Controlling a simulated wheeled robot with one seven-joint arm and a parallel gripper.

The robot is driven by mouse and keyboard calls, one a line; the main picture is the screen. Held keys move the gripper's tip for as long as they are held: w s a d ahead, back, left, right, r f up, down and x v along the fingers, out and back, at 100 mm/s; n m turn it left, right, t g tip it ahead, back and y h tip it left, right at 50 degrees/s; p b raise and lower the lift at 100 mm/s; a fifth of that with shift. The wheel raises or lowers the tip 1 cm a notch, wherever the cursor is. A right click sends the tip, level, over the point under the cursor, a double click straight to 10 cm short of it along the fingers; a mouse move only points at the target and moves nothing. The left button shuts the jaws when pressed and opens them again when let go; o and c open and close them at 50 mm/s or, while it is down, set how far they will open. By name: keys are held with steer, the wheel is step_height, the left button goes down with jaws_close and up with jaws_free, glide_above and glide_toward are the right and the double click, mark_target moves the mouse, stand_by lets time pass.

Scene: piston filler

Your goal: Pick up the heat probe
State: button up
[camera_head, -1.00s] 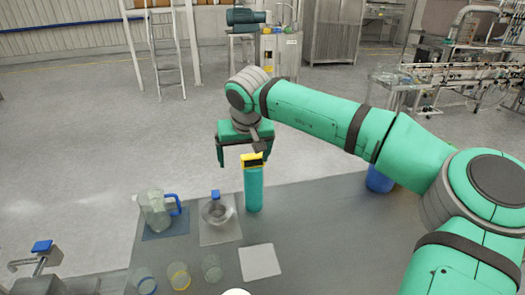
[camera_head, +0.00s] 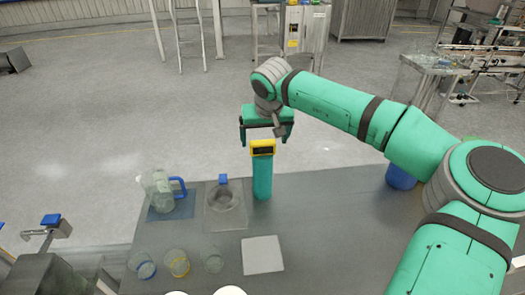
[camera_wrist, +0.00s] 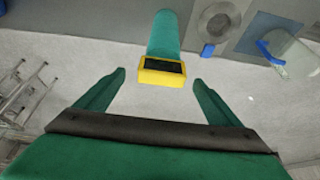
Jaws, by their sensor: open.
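The heat probe (camera_head: 262,178) appears to be the upright teal cylinder with a yellow head and dark display, standing near the table's far edge. In the wrist view the probe (camera_wrist: 164,40) shows its yellow head just beyond the fingertips. My gripper (camera_head: 264,141) is open and empty, its fingers pointing down at about the height of the probe's head in the head view. In the wrist view my gripper (camera_wrist: 158,77) has its two fingers spread, with the yellow head roughly centred between and ahead of them. I see no contact.
A clear jug with blue handle (camera_head: 158,192) and a metal bowl-like item (camera_head: 224,196) stand left of the probe. Several glass beakers (camera_head: 178,263) and a pale square plate (camera_head: 262,255) are nearer. A blue container (camera_head: 401,176) stands right. The table's (camera_head: 330,215) middle right is clear.

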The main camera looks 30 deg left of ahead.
mark_target(263, 143)
steer(key=x, duration=0.4)
steer(key=shift+w+a+f, duration=0.15)
steer(key=shift+a+f, duration=0.15)
steer(key=shift+a, duration=0.05)
steer(key=c, duration=1.3)
steer(key=shift+o, duration=0.2)
steer(key=shift+r, duration=0.2)
